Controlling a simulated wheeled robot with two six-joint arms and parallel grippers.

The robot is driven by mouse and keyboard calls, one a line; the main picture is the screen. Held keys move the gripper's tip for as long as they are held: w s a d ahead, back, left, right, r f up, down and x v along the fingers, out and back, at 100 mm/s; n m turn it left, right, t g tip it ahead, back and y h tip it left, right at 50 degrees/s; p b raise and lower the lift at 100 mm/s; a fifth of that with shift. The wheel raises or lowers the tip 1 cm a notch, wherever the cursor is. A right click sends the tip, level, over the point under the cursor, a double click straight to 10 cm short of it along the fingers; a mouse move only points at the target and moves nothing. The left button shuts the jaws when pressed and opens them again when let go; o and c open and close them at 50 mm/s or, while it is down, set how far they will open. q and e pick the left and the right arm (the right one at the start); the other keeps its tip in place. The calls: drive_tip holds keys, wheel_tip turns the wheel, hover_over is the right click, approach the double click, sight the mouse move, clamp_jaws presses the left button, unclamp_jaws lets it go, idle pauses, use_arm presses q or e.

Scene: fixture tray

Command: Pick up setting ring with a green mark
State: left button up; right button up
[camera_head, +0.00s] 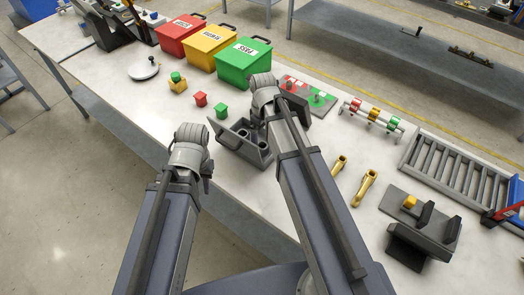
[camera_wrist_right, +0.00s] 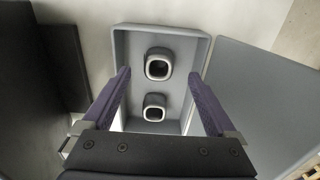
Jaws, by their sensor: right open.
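A stand holds a red, a yellow and a green ring-like piece; the green one (camera_head: 392,125) is at its right end in the head view. I cannot tell whether this is the setting ring with a green mark. A grey tray (camera_head: 229,139) lies beside my right arm; the right wrist view shows a grey tray (camera_wrist_right: 207,45) with two dark, pale-rimmed pieces (camera_wrist_right: 157,68) (camera_wrist_right: 154,108). My right gripper (camera_wrist_right: 159,76) is open above it, its fingers on either side of the pieces, with nothing between them. My left gripper (camera_head: 207,172) is mostly hidden behind its wrist.
Red (camera_head: 181,38), yellow (camera_head: 211,50) and green (camera_head: 243,65) bins stand at the back. Small red (camera_head: 200,99) and green (camera_head: 222,111) blocks lie before them. Brass parts (camera_head: 365,187), a dark fixture (camera_head: 425,235) and a roller rack (camera_head: 455,170) occupy the right. The table's left front is clear.

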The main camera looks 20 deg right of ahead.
sight(262, 145)
drive_tip(key=shift+f, duration=0.1)
drive_tip(key=f+b, duration=0.5)
drive_tip(key=shift+w, duration=0.2)
clamp_jaws()
idle(0.7)
